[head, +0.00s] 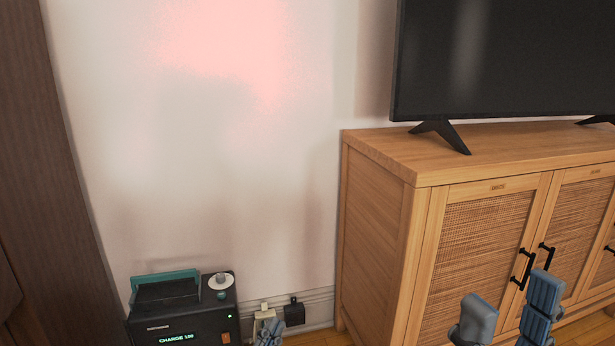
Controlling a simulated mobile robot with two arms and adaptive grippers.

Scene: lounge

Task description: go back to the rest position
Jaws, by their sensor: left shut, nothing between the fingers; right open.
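My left gripper (268,332) is at the bottom edge, left of centre, and only its fingertips show. It is shut and empty, in front of the wall near a power strip's plugs. My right gripper (508,318) is at the bottom right, in front of the wooden cabinet (378,220). Its two blue-grey fingers are apart with nothing between them. Most of both arms is out of view.
A black charging unit (183,322) with a teal handle and a display reading "CHARGE 100" stands at the bottom left. A black plug (294,312) is at the wall. A television (510,60) stands on the cabinet. A dark brown panel (50,150) borders the left.

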